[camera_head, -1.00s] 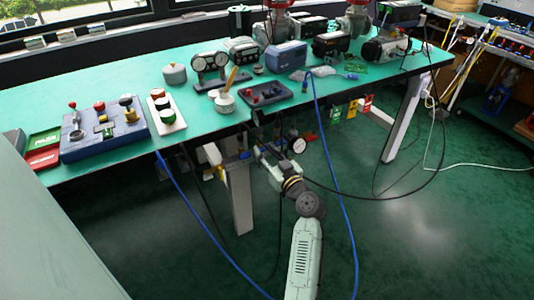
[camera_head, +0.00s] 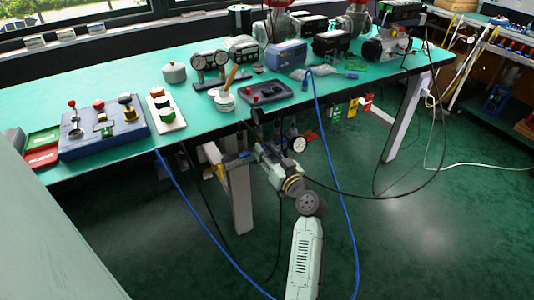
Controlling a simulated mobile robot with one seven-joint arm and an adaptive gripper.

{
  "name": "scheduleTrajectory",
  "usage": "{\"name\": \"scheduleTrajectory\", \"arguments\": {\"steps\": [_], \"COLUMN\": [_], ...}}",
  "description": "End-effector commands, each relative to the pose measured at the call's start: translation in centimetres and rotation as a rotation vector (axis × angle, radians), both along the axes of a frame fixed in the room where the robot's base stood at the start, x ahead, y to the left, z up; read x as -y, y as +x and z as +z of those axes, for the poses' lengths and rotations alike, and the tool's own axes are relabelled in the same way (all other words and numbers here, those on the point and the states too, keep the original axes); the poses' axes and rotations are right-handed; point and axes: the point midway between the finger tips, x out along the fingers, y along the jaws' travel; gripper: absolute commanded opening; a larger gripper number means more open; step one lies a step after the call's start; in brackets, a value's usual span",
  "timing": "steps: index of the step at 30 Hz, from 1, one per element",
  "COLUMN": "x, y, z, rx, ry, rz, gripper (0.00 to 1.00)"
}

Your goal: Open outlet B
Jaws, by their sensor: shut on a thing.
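A row of small valve fittings with blue parts (camera_head: 240,156) hangs under the front edge of the green table. A round white-faced gauge (camera_head: 298,144) is just right of them. My gripper (camera_head: 260,150) reaches up from below, left of the gauge, and is shut on a small valve part at this row. The part is mostly hidden by the fingers and too small to make out. No label for outlet B is readable, so I cannot tell which outlet this is or how its handle stands.
The green table (camera_head: 100,80) carries a blue control box (camera_head: 103,133), a button panel (camera_head: 166,111) and several devices. A blue hose (camera_head: 331,170) and black cables hang close around my arm. A table leg (camera_head: 240,200) stands left of it. Coloured tags (camera_head: 352,107) hang at right.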

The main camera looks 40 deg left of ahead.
Motion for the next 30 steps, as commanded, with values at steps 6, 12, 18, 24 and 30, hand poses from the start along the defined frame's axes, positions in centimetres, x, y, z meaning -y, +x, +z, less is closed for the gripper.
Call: {"name": "scheduleTrajectory", "arguments": {"steps": [6,12,18,24,30], "x": [0.05,0.07,0.08,0.01,0.06], "y": [0.01,0.03,0.04,-0.02,0.05], "z": [-0.18,-0.11,-0.04,0.02,0.04], "rx": [-0.182,-0.357,-0.535,-0.710,-0.886], "ry": [0.073,0.146,0.220,0.292,0.364], "rz": [0.000,0.000,0.000,0.001,-0.001], "gripper": [0.05,0.05,0.05,0.05,0.05]}}
